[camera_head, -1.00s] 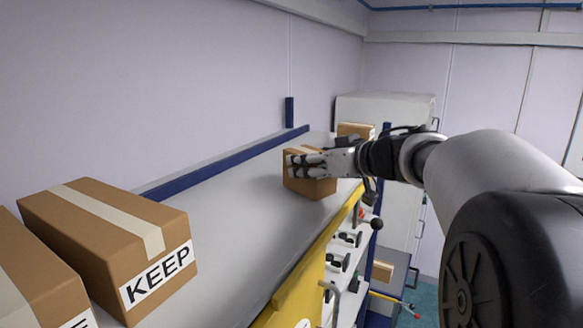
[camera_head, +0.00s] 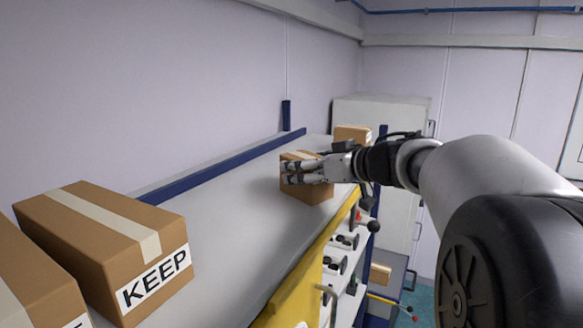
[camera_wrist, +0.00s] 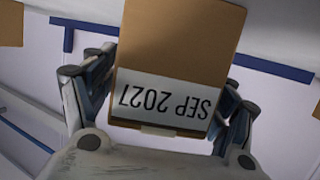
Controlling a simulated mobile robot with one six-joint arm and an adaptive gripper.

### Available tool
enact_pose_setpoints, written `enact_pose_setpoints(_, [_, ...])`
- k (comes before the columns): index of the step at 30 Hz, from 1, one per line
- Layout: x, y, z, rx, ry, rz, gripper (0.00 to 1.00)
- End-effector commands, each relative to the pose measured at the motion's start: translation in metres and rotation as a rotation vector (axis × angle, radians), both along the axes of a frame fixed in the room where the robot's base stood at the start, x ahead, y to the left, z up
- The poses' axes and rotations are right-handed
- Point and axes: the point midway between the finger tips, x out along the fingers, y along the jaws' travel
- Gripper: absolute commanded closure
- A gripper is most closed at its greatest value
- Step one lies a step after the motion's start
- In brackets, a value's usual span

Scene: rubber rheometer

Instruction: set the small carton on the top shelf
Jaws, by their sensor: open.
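The small carton (camera_head: 306,188) is brown with a tape strip and rests on the grey top shelf (camera_head: 225,215), near its yellow front edge. In the wrist view the carton (camera_wrist: 180,45) shows a white label reading "SEP 2027", upside down in the picture. My gripper (camera_head: 292,172) is at the carton. In the wrist view its fingers (camera_wrist: 165,110) stand open on either side of the carton. Whether a finger touches the carton cannot be told.
Large KEEP cartons (camera_head: 110,245) stand at the shelf's near left. Another carton (camera_head: 352,134) stands beyond the small one. A blue rail (camera_head: 225,165) runs along the back. Below the front edge are knobs and levers (camera_head: 345,242). The middle of the shelf is clear.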

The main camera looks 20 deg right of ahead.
Motion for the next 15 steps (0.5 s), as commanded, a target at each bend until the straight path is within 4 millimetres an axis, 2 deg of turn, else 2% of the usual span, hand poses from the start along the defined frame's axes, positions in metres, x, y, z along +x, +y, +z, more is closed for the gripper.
enact_pose_setpoints(5, [-0.006,-0.003,0.006,-0.002,-0.003,-0.002,0.22])
enact_pose_setpoints(8, [-0.021,-0.007,0.011,-0.003,-0.003,-0.004,0.22])
enact_pose_setpoints(15, [-0.069,-0.021,0.026,-0.002,-0.002,-0.005,0.22])
